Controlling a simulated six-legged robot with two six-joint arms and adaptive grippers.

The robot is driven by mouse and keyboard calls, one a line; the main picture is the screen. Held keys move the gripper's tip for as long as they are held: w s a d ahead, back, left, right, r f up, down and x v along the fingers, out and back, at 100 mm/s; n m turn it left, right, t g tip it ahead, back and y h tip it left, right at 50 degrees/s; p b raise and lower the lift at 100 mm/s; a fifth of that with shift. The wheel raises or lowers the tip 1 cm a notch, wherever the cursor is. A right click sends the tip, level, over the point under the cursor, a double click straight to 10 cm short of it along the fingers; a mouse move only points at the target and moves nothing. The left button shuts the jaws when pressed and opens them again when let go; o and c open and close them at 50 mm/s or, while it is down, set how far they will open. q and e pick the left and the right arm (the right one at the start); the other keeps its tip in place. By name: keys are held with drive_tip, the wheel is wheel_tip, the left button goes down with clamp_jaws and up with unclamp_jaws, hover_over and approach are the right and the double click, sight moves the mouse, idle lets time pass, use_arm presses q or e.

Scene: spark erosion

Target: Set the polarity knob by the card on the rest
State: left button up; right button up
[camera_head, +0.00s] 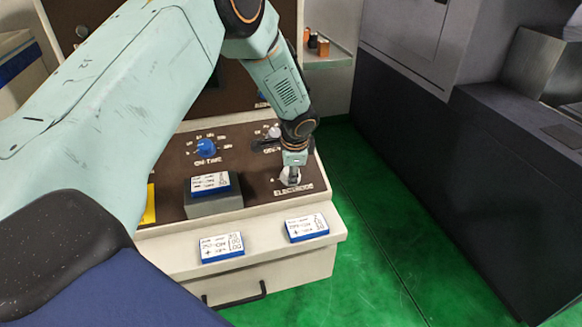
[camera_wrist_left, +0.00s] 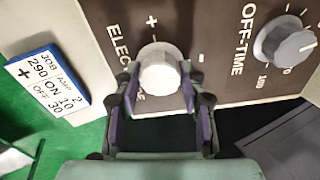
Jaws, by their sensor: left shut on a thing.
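The polarity knob is a pale round knob (camera_wrist_left: 158,72) at the ELECTRODE label, between a plus and a minus mark in the left wrist view. My left gripper (camera_head: 291,178) reaches down to it at the panel's right front corner. Its purple-padded fingers (camera_wrist_left: 160,95) are shut on the knob's sides and partly hide the label. The knob's pointer cannot be made out. The card on the rest (camera_head: 210,182) is white with a blue edge and lies on a grey block (camera_head: 214,206); its print is too small to read. My right gripper is out of view.
Two more cards lie on the front ledge, one left (camera_head: 221,247) and one right (camera_head: 307,228). A card with a plus sign (camera_wrist_left: 45,85) shows in the wrist view. The blue ON-TIME knob (camera_head: 206,148) and grey OFF-TIME knob (camera_wrist_left: 290,46) stand nearby. Green floor (camera_head: 370,260) is clear.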

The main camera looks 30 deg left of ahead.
use_arm(q)
drive_tip(key=shift+w, duration=0.1)
idle(0.3)
drive_tip(key=o, duration=1.2)
drive_tip(key=shift+c, duration=0.2)
drive_tip(key=v, duration=1.2)
drive_tip(key=shift+f, duration=0.1)
